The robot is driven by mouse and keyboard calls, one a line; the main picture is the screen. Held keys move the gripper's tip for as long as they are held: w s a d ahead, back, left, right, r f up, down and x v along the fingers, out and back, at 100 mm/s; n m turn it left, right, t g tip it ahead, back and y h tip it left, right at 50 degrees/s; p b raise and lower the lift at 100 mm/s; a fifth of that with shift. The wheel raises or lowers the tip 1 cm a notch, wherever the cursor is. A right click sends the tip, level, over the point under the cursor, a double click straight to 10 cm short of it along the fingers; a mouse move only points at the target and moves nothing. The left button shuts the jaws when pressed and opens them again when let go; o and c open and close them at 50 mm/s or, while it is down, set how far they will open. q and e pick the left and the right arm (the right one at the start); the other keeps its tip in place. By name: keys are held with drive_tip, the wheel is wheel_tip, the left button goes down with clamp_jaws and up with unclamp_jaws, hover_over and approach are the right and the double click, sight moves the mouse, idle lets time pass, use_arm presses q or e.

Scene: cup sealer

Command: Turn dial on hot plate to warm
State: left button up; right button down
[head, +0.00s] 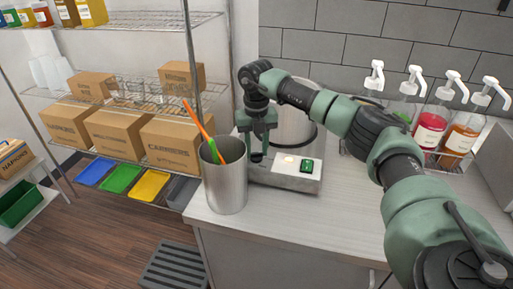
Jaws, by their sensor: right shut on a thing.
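My right gripper (257,156) points down at the left part of the hot plate's front panel. It is shut on a small dark thing there, which looks like the dial; the fingers hide most of it. My left gripper is not in view.
A metal cup (225,185) holding orange and green utensils stands close to the left of my right gripper. Several pump bottles (431,127) stand at the back right. A wire shelf with cardboard boxes (178,143) is at the left. The front of the counter (300,222) is clear.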

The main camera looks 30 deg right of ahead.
drive_tip(key=shift+w+r+m, duration=0.1)
drive_tip(key=shift+r+m, duration=0.1)
drive_tip(key=shift+m, duration=0.3)
drive_tip(key=c, duration=0.9)
unclamp_jaws()
drive_tip(key=shift+c, duration=0.2)
drive_tip(key=shift+f, duration=0.1)
drive_tip(key=shift+r, duration=0.45)
wheel_tip(320, 180, up, 7)
drive_tip(key=shift+b, duration=1.05)
